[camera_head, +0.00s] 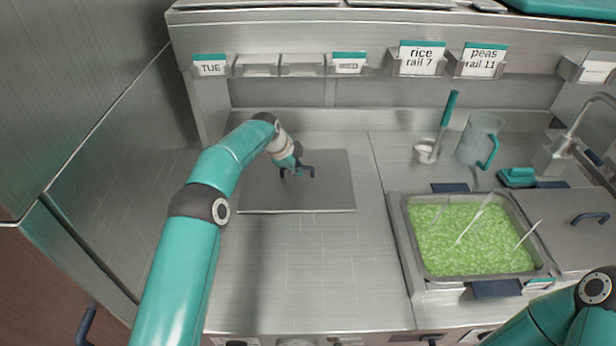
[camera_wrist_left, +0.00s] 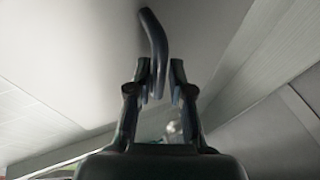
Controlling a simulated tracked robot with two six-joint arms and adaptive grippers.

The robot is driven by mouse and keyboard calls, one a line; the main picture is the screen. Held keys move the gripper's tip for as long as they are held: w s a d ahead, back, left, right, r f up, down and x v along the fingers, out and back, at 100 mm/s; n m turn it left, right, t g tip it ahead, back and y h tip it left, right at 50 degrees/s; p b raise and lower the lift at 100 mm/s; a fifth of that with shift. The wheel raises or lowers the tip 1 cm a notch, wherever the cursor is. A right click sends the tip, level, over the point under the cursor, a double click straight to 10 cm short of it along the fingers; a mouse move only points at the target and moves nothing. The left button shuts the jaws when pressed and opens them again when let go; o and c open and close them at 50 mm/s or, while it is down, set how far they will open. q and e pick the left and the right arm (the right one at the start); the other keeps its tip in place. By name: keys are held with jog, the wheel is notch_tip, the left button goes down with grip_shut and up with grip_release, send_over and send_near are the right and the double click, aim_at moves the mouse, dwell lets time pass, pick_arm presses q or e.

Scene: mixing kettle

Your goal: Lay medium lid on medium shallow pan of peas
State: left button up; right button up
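The grey flat rectangular lid (camera_head: 325,190) lies on the steel counter, left of the pan, with a dark bar handle (camera_head: 308,170) on top. My left gripper (camera_head: 291,170) is at this handle. In the left wrist view its two fingers (camera_wrist_left: 160,80) are apart, with the handle (camera_wrist_left: 154,40) reaching between them; a gap shows beside the handle. The shallow pan (camera_head: 399,220) is uncovered and full of green peas (camera_head: 470,250), with several thin pale sticks in them. My right arm enters at the bottom right; its gripper is out of view.
A second lid-like panel (camera_head: 570,240) with a dark handle lies right of the pan. A clear jug (camera_head: 478,138), a teal-handled utensil (camera_head: 446,115) and a teal block (camera_head: 517,177) stand behind. Counter between lid and pan (camera_head: 375,250) is clear. Labelled rail bins line the back.

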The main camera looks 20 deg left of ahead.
pick_arm(q)
grip_shut()
jog(key=shift+r, duration=0.15)
jog(key=shift+r+p, duration=2)
jog(key=shift+r, duration=0.5)
jog(key=shift+s+f, duration=0.1)
